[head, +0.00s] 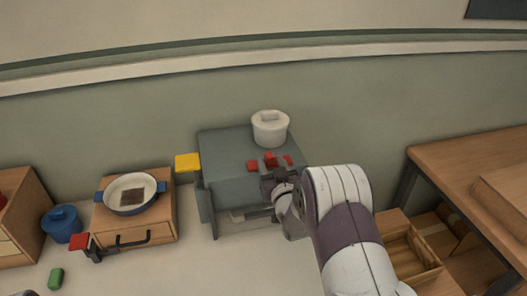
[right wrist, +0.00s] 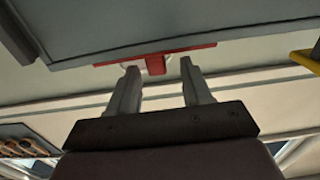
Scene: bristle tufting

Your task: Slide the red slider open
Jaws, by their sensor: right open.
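The red slider shows as several red pieces on top of the grey box in the head view (head: 270,160). In the right wrist view it is a red bar with a short tab (right wrist: 156,66) at the grey box's edge. My right gripper (head: 272,184) is at the front right of the grey box (head: 225,152). In the right wrist view the right gripper (right wrist: 159,66) is open, its fingertips on either side of the tab, the left one closer. I cannot tell whether they touch it. My arm hides part of the box's right side.
A white lidded pot (head: 270,128) stands on the grey box, and a yellow block (head: 187,162) sticks out at its left. A wooden drawer unit (head: 160,222) with a pan (head: 131,193) stands left. A blue pot (head: 62,224) and green block (head: 56,278) are further left. A wooden table (head: 470,160) is right.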

